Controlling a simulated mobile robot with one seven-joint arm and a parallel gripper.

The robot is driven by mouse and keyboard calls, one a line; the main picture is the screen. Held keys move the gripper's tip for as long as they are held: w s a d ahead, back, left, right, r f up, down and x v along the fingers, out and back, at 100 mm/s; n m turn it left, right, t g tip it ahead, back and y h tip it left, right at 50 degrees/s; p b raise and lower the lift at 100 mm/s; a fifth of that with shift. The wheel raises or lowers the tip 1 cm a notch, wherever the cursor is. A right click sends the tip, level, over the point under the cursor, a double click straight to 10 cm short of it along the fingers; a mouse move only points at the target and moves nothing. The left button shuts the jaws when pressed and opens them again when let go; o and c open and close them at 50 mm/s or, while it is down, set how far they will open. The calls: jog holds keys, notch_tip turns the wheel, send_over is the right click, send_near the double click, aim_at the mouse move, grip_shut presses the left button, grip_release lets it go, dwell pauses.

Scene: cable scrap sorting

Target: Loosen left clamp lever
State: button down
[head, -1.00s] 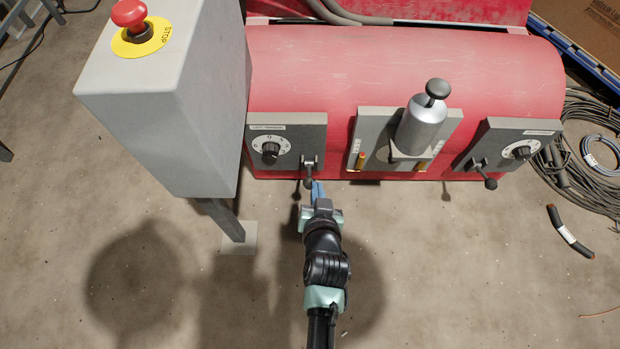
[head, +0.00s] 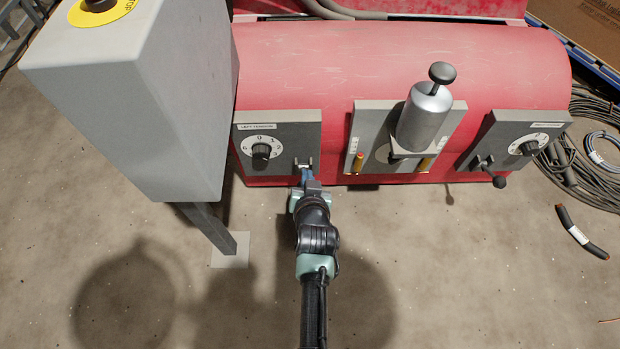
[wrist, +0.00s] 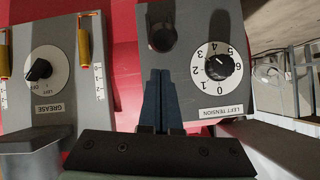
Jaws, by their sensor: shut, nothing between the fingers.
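The left clamp lever (head: 303,161) is on the lower right part of the grey left tension panel (head: 280,125), on the red machine's front. Only its pivot shows clearly in the head view; its handle is hidden behind my gripper. My gripper (head: 307,177) is shut and empty, with its blue fingers just at the lever. In the wrist view the shut fingers (wrist: 161,95) point at a dark round part (wrist: 162,38), which looks like part of the lever. I cannot tell whether they touch it. The left tension dial (head: 261,152) is left of the lever.
A grey control box (head: 130,100) on a post stands close on the left. A grease panel with a silver canister (head: 423,120) is right of my gripper. The right clamp lever (head: 490,172) is farther right. Floor in front is open; cables (head: 590,160) lie far right.

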jog(key=shift+s+a+f, duration=0.15)
jog(key=shift+s+f, duration=0.05)
jog(key=shift+f, duration=0.35)
jog(key=shift+s+f+b, duration=0.1)
jog(key=shift+f+b, duration=0.05)
jog(key=shift+b, duration=0.2)
